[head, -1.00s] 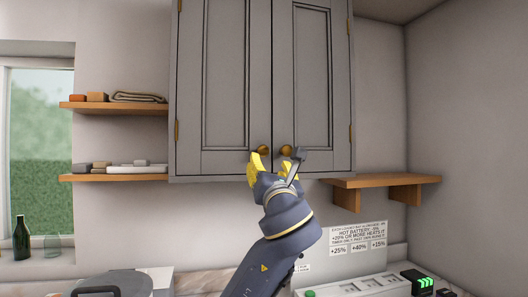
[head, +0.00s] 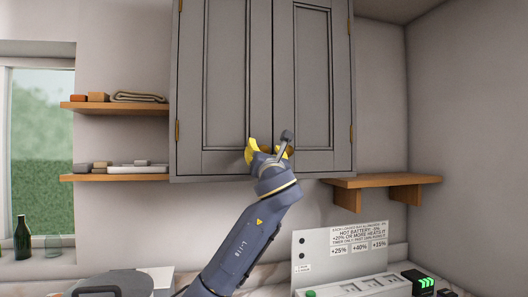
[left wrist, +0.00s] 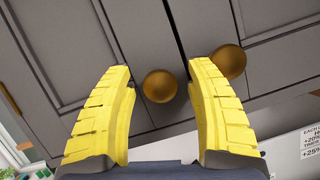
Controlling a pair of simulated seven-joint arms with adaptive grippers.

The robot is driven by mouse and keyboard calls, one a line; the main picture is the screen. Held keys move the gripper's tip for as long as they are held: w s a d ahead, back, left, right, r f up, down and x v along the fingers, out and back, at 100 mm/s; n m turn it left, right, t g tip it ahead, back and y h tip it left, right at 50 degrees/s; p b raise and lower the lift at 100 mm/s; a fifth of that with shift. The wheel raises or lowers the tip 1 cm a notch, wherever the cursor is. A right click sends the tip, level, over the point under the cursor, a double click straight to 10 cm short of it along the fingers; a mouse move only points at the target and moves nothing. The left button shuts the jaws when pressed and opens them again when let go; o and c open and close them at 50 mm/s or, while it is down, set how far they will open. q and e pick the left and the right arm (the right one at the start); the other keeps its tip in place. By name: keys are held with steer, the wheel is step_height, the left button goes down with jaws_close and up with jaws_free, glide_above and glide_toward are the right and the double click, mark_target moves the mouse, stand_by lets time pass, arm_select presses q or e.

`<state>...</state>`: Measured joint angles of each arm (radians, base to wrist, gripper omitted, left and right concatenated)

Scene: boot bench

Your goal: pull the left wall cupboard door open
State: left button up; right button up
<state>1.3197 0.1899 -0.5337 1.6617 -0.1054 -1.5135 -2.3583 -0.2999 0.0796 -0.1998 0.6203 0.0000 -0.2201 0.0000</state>
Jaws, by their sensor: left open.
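The grey left wall cupboard door (head: 225,80) is shut, flush beside the right door (head: 313,80). Its round brass knob (left wrist: 160,86) sits between my left gripper's fingers in the left wrist view, with visible space on both sides. My left gripper (head: 268,148) is open, with yellow fingers up at the door's lower inner corner. In the head view the fingers and wrist mostly hide the knobs. The right door's knob (left wrist: 228,61) is just outside the right-hand finger, partly behind it. I cannot tell how far the fingertips are from the door face.
Two wooden shelves with small items are left of the cupboard, the upper shelf (head: 115,107) holding a folded cloth. A bracketed wooden shelf (head: 380,181) is at lower right. A green bottle (head: 22,238) stands by the window. The space before the doors is otherwise clear.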

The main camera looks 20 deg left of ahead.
arm_select(q)
steer(key=shift+c, duration=0.4)
jaws_close()
